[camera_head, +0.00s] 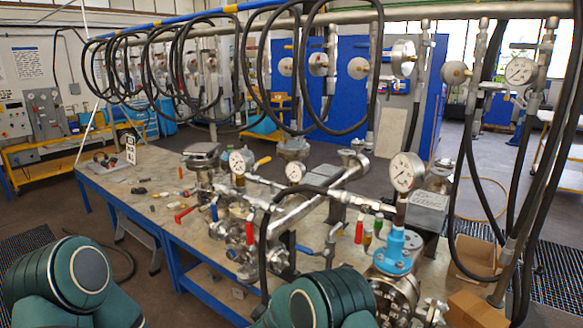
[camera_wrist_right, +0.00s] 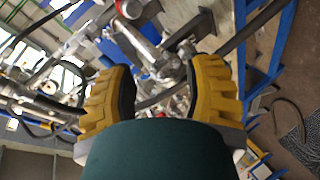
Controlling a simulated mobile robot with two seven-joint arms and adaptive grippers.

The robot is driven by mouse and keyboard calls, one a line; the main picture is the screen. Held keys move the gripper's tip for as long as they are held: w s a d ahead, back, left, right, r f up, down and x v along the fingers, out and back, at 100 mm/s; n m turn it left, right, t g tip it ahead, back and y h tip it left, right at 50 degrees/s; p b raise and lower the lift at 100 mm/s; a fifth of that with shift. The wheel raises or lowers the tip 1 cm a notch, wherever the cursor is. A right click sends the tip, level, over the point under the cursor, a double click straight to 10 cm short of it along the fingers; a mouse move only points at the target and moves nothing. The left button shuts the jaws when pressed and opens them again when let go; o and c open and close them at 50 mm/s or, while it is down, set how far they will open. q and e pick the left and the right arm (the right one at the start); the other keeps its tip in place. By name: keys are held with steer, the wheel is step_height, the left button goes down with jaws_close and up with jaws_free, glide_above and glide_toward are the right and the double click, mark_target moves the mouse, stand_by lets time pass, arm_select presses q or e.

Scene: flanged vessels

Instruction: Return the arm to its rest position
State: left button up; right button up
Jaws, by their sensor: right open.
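My right gripper (camera_wrist_right: 160,75) shows in the right wrist view with its two yellow ridged fingers spread apart and nothing between them. Beyond the fingers, silver pipework is seen at a tilt; I cannot tell how far away it is. In the head view, green links of my two arms show at the lower left and bottom middle. Neither gripper shows in that view, and my left gripper is out of sight.
A workbench (camera_head: 150,200) with blue legs carries flanged vessels, valves and pressure gauges (camera_head: 404,172). Black hoses hang from an overhead pipe (camera_head: 440,12), some reaching low at the right. A cardboard box (camera_head: 475,258) is at the lower right. The bench's left part is mostly clear.

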steer(key=s+d+f+m+g+y+b, duration=0.2)
steer(key=s+d+f+m+g+y, duration=0.1)
steer(key=s+d+f, duration=0.3)
steer(key=s+d+f+m+g+y+b, duration=0.2)
steer(key=s+d+f+m+y, duration=0.15)
steer(key=s+f, duration=0.4)
steer(key=s+d+m+g+y, duration=0.1)
steer(key=s+m+g, duration=0.1)
steer(key=s, duration=0.7)
steer(key=s+d+f+m+g+y+b, duration=0.1)
steer(key=s+m+g, duration=0.1)
steer(key=s, duration=0.7)
steer(key=shift+s+d+f+g, duration=0.15)
steer(key=shift+d+f+g, duration=0.15)
steer(key=shift+g, duration=0.5)
